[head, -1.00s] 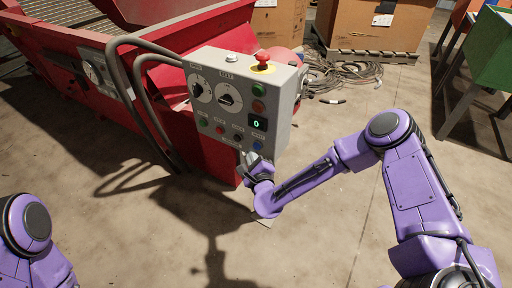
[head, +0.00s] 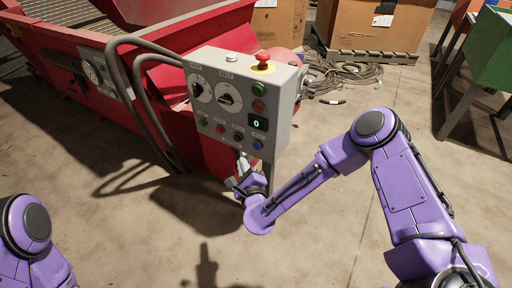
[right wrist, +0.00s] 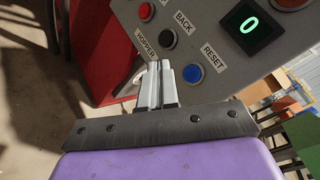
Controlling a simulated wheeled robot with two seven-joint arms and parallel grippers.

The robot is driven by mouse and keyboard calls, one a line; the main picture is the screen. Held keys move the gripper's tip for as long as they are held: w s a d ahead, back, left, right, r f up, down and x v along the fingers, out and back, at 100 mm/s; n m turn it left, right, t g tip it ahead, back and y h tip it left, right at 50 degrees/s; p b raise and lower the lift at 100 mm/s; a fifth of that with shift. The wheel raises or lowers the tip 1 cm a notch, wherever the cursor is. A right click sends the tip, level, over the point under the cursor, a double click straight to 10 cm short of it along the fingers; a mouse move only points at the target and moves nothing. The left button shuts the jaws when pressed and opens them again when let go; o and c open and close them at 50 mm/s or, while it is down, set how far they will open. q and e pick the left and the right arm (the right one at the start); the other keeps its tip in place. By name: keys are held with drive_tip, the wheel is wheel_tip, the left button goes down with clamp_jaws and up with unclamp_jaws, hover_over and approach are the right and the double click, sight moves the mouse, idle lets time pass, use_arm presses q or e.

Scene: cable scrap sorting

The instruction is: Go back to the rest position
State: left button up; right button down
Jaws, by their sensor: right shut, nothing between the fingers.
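My right gripper (head: 243,160) is shut and empty, just below the lower edge of the grey control box (head: 221,119) in the head view. In the right wrist view its closed fingers (right wrist: 158,70) point toward the box's lower row of buttons, near the black and blue (right wrist: 193,73) ones. I cannot tell whether the fingertips touch the box. My right arm (head: 400,180) reaches in from the right side. Only a purple part of my left arm (head: 30,235) shows at the lower left, and its gripper is out of view.
The box carries dials, a red mushroom button (head: 263,60) and a green "0" display (head: 256,121). A red conveyor machine (head: 50,65) stands behind. Cables (head: 345,75) lie on the floor near a cardboard box (head: 375,22). A green bin (head: 490,50) stands right. The floor in front is open.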

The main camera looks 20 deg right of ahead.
idle(0.4)
drive_tip(key=s+f+n+g+y, duration=0.3)
drive_tip(key=s+f+n+g, duration=0.5)
drive_tip(key=s+f+n, duration=0.7)
drive_tip(key=s+d+f+n+g+h, duration=0.25)
drive_tip(key=s+d, duration=0.35)
drive_tip(key=s, duration=0.4)
drive_tip(key=s+d+f+n+g+h, duration=0.2)
drive_tip(key=s+d+n+g, duration=0.15)
drive_tip(key=s+d, duration=0.5)
wheel_tip(320, 180, up, 23)
drive_tip(key=s+p, duration=0.1)
drive_tip(key=p, duration=2.2)
drive_tip(key=shift+r, duration=0.2)
